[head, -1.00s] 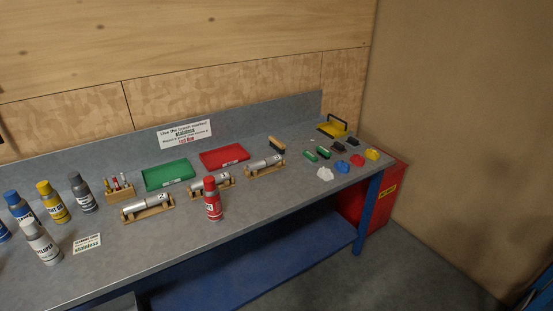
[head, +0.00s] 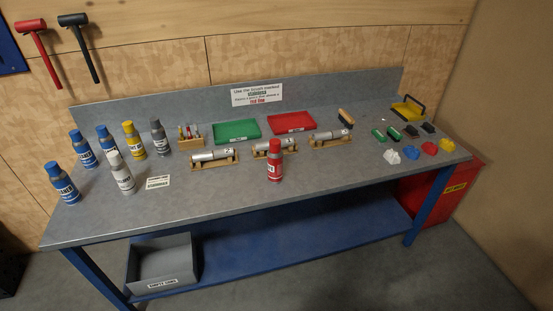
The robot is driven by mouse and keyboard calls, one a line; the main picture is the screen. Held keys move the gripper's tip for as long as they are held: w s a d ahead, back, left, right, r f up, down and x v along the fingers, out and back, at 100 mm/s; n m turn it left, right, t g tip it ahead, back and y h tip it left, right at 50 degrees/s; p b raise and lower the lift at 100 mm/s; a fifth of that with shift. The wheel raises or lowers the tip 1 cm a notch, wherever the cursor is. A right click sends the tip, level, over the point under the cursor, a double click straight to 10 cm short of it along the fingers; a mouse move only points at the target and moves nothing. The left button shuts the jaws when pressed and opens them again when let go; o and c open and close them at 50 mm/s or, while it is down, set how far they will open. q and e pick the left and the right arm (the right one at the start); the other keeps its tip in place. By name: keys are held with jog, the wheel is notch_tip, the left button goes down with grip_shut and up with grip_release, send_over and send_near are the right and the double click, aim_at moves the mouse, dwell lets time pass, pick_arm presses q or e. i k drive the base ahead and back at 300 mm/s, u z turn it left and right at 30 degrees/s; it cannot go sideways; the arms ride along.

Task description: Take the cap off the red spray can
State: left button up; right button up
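The red spray can (head: 275,168) stands upright near the front edge of the grey workbench, right of the middle, in the head view. Its red cap (head: 275,145) sits on top. A white label is on its side. The can stands in front of a metal cylinder on a wooden cradle and partly hides it. Neither of my grippers shows in the head view.
Several blue, yellow, grey and white cans (head: 122,175) stand at the bench's left. A green tray (head: 237,132) and a red tray (head: 292,123) lie behind the cradles. Coloured lumps (head: 428,148) lie at right. Bare bench (head: 210,200) lies left of the red can.

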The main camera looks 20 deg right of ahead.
aim_at(275, 143)
jog(key=u, duration=0.4)
jog(key=i, duration=1.2)
jog(key=z, duration=0.55)
